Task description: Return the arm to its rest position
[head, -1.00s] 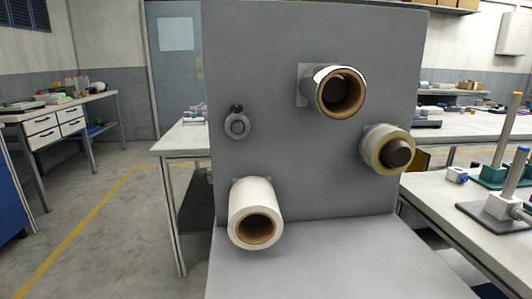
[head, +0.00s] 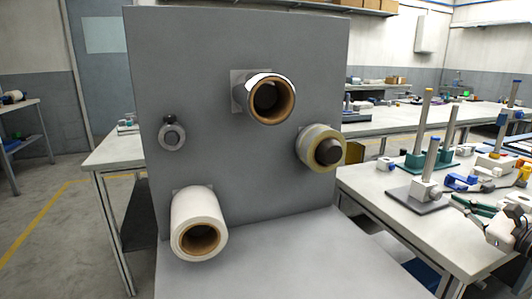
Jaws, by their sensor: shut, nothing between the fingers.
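My arm and gripper do not show in the head view. A grey upright panel (head: 240,180) stands in the middle and carries the reels. At its top is a roll with a brown core (head: 284,104) and a dark inside. A clear yellowish roll (head: 309,147) sits on a dark spindle at the right. A white roll with a brown core (head: 200,215) is at the lower left. A small grey round fitting (head: 172,137) is at the left.
A side table (head: 378,200) at the right holds post stands (head: 427,165), pliers (head: 478,215) and small parts. Long benches stand behind. A grey ledge (head: 290,275) runs out below the panel. Open floor (head: 40,260) with a yellow line lies at the left.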

